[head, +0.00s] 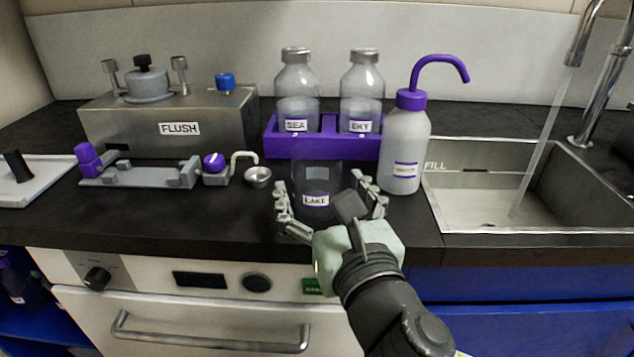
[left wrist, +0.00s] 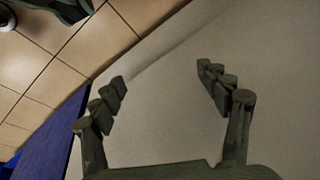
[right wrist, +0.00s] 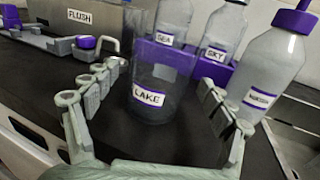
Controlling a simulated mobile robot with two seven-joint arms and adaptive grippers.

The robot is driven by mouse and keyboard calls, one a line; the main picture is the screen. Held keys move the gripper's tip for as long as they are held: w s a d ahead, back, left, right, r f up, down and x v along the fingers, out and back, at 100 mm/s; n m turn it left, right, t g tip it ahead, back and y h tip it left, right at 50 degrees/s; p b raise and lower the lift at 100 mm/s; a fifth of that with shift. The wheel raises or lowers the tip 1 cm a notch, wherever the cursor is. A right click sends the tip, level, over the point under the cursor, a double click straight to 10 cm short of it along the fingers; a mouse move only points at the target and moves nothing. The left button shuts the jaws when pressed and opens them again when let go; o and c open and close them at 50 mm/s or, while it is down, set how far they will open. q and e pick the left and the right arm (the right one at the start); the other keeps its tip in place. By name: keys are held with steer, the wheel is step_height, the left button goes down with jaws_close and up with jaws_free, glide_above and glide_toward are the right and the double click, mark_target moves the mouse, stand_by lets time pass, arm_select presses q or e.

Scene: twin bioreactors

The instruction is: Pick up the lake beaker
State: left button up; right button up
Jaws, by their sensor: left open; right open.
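The lake beaker (head: 316,181) is a clear vessel with a white LAKE label. It stands on the dark counter in front of the purple rack. It also shows in the right wrist view (right wrist: 152,112). My right gripper (head: 325,187) is open, with one finger on each side of the beaker and visible gaps on both sides in the right wrist view. My left gripper (left wrist: 162,80) is open and empty in the left wrist view, facing a plain pale surface, away from the beaker.
The purple rack (head: 270,147) holds the SEA bottle (head: 297,90) and the SKY bottle (head: 361,90). A wash bottle (head: 404,150) stands right of it, beside the sink (head: 470,215) with running water. Left are the FLUSH box (head: 180,108), a grey fixture (head: 140,178) and a small metal cup (head: 258,177).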

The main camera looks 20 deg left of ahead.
steer(key=shift+x, duration=1.3)
steer(key=c, duration=1.4)
